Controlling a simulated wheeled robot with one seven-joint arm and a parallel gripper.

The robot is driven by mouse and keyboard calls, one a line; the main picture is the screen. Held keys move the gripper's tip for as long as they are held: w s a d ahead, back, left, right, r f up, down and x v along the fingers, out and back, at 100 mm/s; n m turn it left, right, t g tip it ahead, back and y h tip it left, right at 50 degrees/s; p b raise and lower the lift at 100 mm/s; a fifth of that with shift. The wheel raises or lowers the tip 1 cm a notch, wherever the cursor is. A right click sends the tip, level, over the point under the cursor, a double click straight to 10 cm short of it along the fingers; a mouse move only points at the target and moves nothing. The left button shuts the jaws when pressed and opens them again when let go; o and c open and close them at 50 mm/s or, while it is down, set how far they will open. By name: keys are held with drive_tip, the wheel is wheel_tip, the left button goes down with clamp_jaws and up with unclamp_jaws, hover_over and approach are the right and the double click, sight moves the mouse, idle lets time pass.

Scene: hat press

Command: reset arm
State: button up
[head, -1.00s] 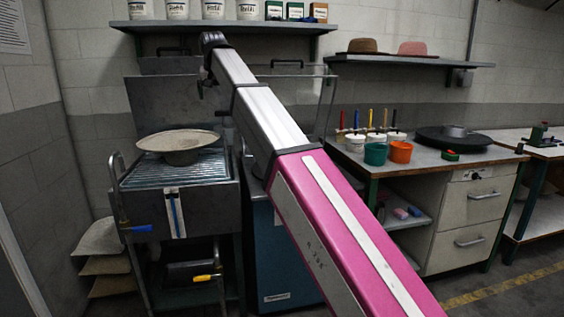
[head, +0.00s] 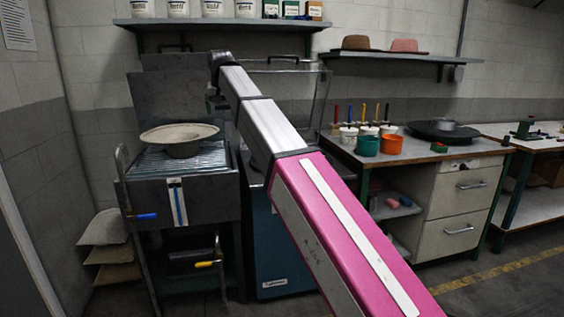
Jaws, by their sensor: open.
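My arm reaches from the lower right toward the back left, with pink and silver links. Its dark far end is in front of the metal press station, to the right of its upright back plate. My gripper (head: 217,102) shows only as a small dark shape below that end, and its fingers are hard to make out. It appears empty and is up and to the right of the grey felt hat (head: 180,139), apart from it. The hat lies brim up on the slatted bed of the press station (head: 205,200).
A blue cabinet (head: 283,245) stands behind my arm. A workbench (head: 440,155) at right holds cups, brushes and a dark round plate. Wall shelves (head: 225,25) carry tubs, and another holds a brown hat (head: 356,42) and a pink hat (head: 404,45). Floor at the lower right is open.

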drive_tip(key=s+d+f+g, duration=0.1)
drive_tip(key=d+f, duration=0.6)
drive_tip(key=f, duration=0.4)
drive_tip(key=s+d+f+m+h, duration=0.1)
drive_tip(key=d+f, duration=0.6)
drive_tip(key=f, duration=0.4)
drive_tip(key=s+d+f+g, duration=0.1)
drive_tip(key=d+f, duration=0.6)
drive_tip(key=f, duration=0.4)
drive_tip(key=s+d+f+g, duration=0.1)
drive_tip(key=s+d+f, duration=0.8)
drive_tip(key=f, duration=0.3)
drive_tip(key=s+d+f+m+g, duration=0.1)
drive_tip(key=s+d+f, duration=0.9)
drive_tip(key=s+f, duration=0.1)
drive_tip(key=shift+d+f+m, duration=0.2)
drive_tip(key=shift+f+m, duration=0.1)
drive_tip(key=shift+f, duration=0.45)
